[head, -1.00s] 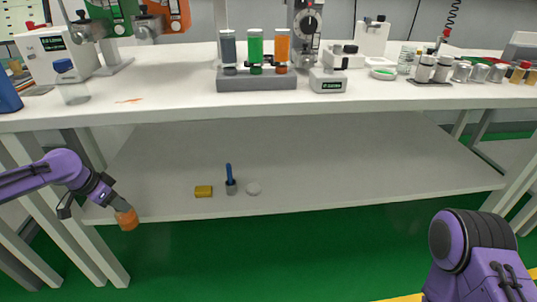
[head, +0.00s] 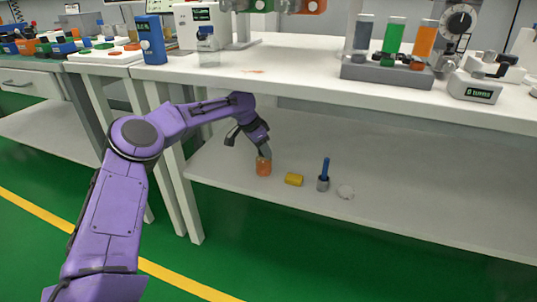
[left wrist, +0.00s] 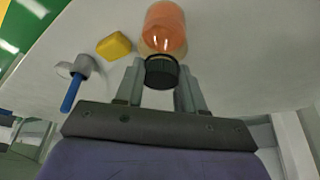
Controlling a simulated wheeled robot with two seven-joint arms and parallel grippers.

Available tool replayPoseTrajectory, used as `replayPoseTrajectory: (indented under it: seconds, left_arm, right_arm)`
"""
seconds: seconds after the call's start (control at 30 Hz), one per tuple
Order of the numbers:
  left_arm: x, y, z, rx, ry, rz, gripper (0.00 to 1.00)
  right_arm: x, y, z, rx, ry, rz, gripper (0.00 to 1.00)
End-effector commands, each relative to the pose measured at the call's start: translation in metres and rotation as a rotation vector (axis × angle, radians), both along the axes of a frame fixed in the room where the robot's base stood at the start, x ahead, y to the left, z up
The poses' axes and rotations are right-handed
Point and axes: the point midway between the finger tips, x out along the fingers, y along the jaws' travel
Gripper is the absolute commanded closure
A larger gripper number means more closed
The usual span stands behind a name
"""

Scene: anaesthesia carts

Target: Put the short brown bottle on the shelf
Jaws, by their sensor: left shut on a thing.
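The short brown bottle (head: 264,167) looks orange-brown and has a black cap. It is over the lower shelf (head: 400,210), near its left end, and looks roughly upright. I cannot tell whether its base touches the shelf. My left gripper (head: 264,152) reaches down from above and is shut on the bottle's cap end. In the left wrist view the black cap (left wrist: 161,72) sits between the two fingers, with the orange body (left wrist: 166,28) beyond it. My right gripper is out of view.
The worktop (head: 300,75) overhangs the shelf. The shelf farther right is clear.

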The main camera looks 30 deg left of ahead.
Motion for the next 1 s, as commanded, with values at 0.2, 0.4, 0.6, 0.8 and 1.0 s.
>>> replayPoseTrajectory:
  seconds: [0.2,0.4,0.6,0.8,1.0]
  left_arm:
    - [0.018,-0.009,-0.017,-0.002,0.002,0.0,1.0]
    - [0.018,-0.009,-0.015,-0.001,0.002,-0.002,1.0]
    - [0.017,-0.009,-0.018,0.0,0.003,-0.002,0.55]
    - [0.017,-0.009,-0.018,0.0,0.002,-0.002,0.36]
    - [0.018,-0.009,-0.016,0.0,0.0,-0.002,0.36]
  right_arm:
    - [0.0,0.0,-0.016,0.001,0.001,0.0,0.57]
    - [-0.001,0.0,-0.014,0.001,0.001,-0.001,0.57]
    - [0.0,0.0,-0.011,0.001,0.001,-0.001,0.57]
    - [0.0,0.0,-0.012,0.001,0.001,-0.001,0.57]
    - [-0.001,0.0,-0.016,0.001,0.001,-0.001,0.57]
